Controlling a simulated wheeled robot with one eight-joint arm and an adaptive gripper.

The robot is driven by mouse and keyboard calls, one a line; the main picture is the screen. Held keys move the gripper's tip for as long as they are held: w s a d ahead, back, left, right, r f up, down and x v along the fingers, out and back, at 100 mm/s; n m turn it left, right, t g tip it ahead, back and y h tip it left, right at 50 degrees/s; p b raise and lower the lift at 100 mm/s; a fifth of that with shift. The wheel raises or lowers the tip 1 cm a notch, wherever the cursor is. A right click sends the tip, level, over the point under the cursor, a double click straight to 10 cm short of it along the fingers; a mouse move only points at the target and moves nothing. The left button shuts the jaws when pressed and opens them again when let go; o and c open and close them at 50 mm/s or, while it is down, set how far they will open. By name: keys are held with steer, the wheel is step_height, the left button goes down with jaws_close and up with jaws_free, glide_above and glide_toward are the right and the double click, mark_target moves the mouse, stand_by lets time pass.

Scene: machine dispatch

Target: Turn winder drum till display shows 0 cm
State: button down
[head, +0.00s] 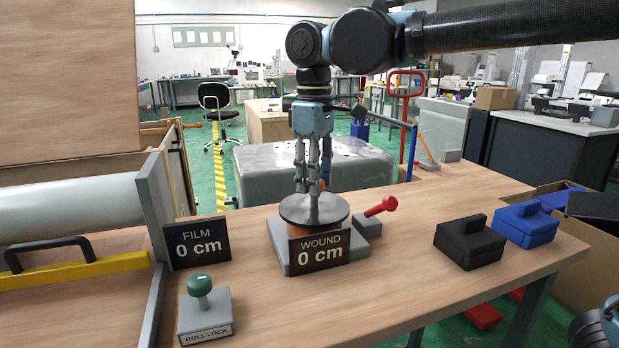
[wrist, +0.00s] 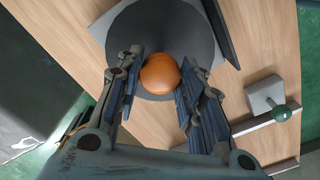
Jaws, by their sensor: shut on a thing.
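The winder drum (head: 297,212) stands on a grey base on the wooden table, with a dark round top plate and an orange-brown body below it. An orange round knob (wrist: 160,74) sits on the dark disc in the wrist view. My gripper (head: 314,190) points straight down over the drum and is shut on the knob, with a finger on either side. The WOUND display (head: 319,251) in front of the drum reads 0 cm. The FILM display (head: 196,245) to its left also reads 0 cm. Part of the drum is hidden behind the WOUND display.
A red-handled lever (head: 381,206) is right of the drum. The green-knobbed ROLL LOCK (head: 205,310) stands front left. A white film roll (head: 70,205) and yellow bar (head: 75,273) lie left. Black (head: 470,243) and blue (head: 526,225) boxes sit right. Table between is clear.

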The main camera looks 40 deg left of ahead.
steer(key=shift+w, duration=0.15)
steer(key=c, duration=1.1)
jaws_free()
steer(key=shift+o, duration=0.2)
step_height(320, 180, up, 12)
